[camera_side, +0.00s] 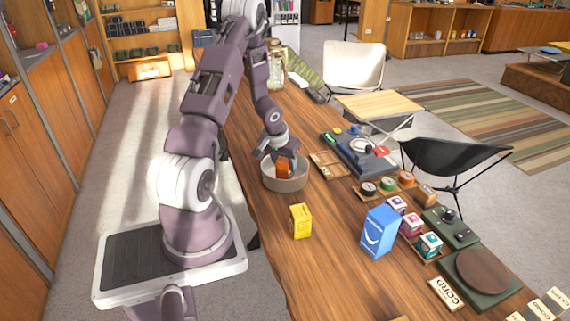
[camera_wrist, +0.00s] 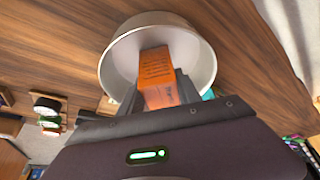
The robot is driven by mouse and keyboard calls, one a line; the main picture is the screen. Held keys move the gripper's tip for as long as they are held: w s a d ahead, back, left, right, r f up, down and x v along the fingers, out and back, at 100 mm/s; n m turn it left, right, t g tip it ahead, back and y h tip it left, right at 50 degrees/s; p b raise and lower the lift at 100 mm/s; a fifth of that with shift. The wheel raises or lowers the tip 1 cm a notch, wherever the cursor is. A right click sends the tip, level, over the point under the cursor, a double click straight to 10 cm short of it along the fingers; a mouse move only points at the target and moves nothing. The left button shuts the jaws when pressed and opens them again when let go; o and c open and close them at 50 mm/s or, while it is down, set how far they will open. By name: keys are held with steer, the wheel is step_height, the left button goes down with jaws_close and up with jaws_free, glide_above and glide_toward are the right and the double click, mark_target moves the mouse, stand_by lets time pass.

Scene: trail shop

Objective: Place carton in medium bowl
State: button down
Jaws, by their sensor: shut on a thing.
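An orange carton (camera_side: 283,167) is between the fingers of my gripper (camera_side: 279,158). In the wrist view the orange carton (camera_wrist: 156,74) shows dark print on its face, and my gripper (camera_wrist: 160,90) is shut on it. A light grey round bowl (camera_side: 285,181) stands on the wooden table, directly below the carton. The bowl (camera_wrist: 199,62) also surrounds the carton in the wrist view. The carton's lower part is inside or just over the bowl's opening; I cannot tell whether it touches the bottom.
A yellow box (camera_side: 301,221) and a blue box (camera_side: 379,232) stand on the wooden table (camera_side: 335,235) nearer the camera. A wooden tray (camera_side: 328,165) lies close right of the bowl. Several small tins and boxes line the right side.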

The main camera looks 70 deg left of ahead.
mark_target(284, 159)
steer(key=c, duration=0.9)
jaws_free()
steer(key=shift+f, duration=0.1)
steer(key=shift+o, duration=0.2)
steer(key=v, duration=0.7)
steer(key=shift+a, duration=0.1)
steer(key=w+d+r+m+t+y, duration=0.1)
steer(key=d+r+m, duration=0.3)
steer(key=d+r, duration=1.4)
steer(key=s+d+r+m+h, duration=0.2)
steer(key=s+d, duration=0.4)
steer(key=d, duration=0.2)
steer(key=s+d+r+m+t+h, duration=0.1)
steer(key=s+d+r+m+h, duration=0.1)
steer(key=s+d, duration=0.5)
steer(key=shift+d+r+m, duration=0.5)
steer(key=shift+d+r, duration=0.15)
steer(key=shift+d, duration=0.35)
